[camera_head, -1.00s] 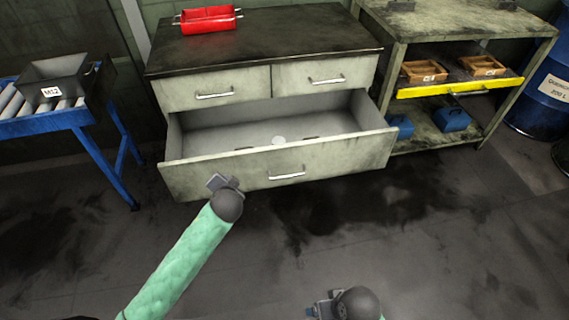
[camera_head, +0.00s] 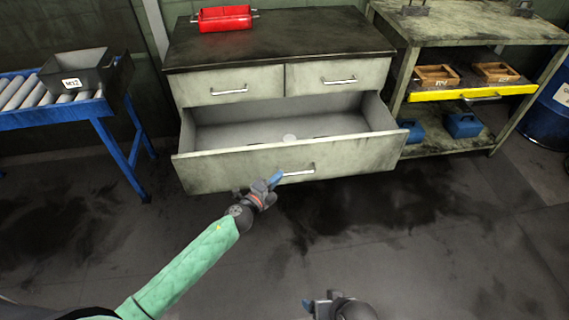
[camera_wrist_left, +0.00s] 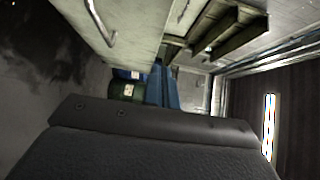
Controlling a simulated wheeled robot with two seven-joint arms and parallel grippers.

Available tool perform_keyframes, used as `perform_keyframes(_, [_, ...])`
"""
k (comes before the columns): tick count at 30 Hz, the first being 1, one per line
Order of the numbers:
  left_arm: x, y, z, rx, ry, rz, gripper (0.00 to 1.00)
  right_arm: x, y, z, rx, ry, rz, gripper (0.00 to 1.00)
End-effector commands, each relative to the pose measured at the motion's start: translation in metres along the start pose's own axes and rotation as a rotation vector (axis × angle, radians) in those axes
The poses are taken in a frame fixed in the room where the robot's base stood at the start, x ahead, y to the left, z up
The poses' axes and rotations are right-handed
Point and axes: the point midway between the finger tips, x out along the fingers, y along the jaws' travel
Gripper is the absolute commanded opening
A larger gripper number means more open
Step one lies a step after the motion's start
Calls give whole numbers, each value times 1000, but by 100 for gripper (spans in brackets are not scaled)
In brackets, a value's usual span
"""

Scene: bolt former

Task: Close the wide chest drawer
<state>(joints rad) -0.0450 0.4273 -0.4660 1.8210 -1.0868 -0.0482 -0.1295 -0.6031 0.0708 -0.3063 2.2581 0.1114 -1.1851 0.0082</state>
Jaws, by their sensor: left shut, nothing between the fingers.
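The wide chest drawer (camera_head: 230,172) is pulled out below two small shut drawers. Its long front has a metal bar handle (camera_head: 302,172). In the left wrist view the handle (camera_wrist_left: 101,24) shows at the upper left. My left gripper (camera_head: 276,180) is shut and empty, its blue fingers close to the left end of the handle. Whether they touch the drawer front I cannot tell. The fingers also show in the left wrist view (camera_wrist_left: 166,88). My right gripper (camera_head: 309,306) is low at the bottom edge, and its jaws are not clear.
A roller conveyor (camera_head: 60,112) with a grey bin (camera_head: 78,68) is at left. A shelf unit with a yellow-fronted tray (camera_head: 470,93) is at right. The floor before the chest is clear.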

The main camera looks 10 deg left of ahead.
Motion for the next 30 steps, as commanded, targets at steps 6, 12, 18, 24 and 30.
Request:
perform_keyframes(6, [29,-3,1,-1,-2,-1,0,-20,-4,-7,-2,-16,-2,81])
perform_keyframes(12, [63,-2,1,-3,-3,-1,0,-40,-7,-12,-5,-33,-3,81])
perform_keyframes(18, [98,-2,1,-4,-4,-1,0,-53,-9,-15,-6,-48,-3,81])
perform_keyframes(24, [114,0,20,-3,-4,0,0,-53,-9,-14,-6,-51,-3,81])
perform_keyframes(30, [123,-1,28,-2,-3,-1,0,-52,-9,-13,-5,-51,-3,81])
